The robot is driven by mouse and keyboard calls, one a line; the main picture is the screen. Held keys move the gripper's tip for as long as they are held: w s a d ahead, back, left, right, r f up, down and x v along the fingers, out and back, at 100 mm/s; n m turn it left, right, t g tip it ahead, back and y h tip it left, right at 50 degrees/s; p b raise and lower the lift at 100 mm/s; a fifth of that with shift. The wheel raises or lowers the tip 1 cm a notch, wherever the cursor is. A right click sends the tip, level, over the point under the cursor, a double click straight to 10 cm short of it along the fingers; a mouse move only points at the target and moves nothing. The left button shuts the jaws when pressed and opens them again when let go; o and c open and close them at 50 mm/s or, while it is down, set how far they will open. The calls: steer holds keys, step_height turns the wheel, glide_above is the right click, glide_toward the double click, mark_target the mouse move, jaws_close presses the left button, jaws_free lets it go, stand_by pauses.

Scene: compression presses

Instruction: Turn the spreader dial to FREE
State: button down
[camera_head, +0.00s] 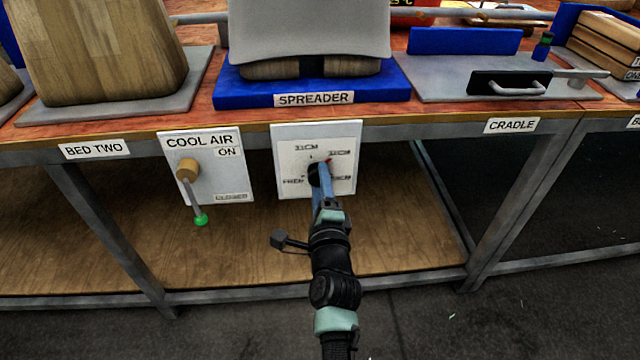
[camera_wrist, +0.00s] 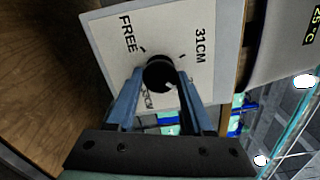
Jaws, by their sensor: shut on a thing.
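The spreader dial is a black round knob (camera_head: 312,171) on a white panel (camera_head: 289,133) below the blue SPREADER stand. FREE is printed at the panel's lower left, 31CM at its upper left, and further labels on the right are partly hidden. A small red mark shows at the knob's upper right, away from FREE. My gripper (camera_head: 320,178) reaches up from below, its blue fingers at the knob. In the wrist view my gripper (camera_wrist: 162,80) is shut on the knob (camera_wrist: 159,70), one finger on each side; FREE and 31CM are readable there.
A COOL AIR panel (camera_head: 237,185) with a tan hub and green-tipped lever (camera_head: 200,218) is left of the dial. The bench edge and stand (camera_head: 390,93) are above. A wooden lower shelf (camera_head: 400,250) lies behind my arm. A CRADLE label (camera_head: 511,125) is at right.

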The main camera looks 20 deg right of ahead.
steer(key=n+b, duration=0.4)
steer(key=n, duration=2.5)
steer(key=shift+a+r, duration=0.1)
steer(key=shift+a, duration=0.05)
steer(key=shift+n+p, duration=0.45)
steer(key=shift+n, duration=1.45)
steer(key=shift+c, duration=1.5)
jaws_free()
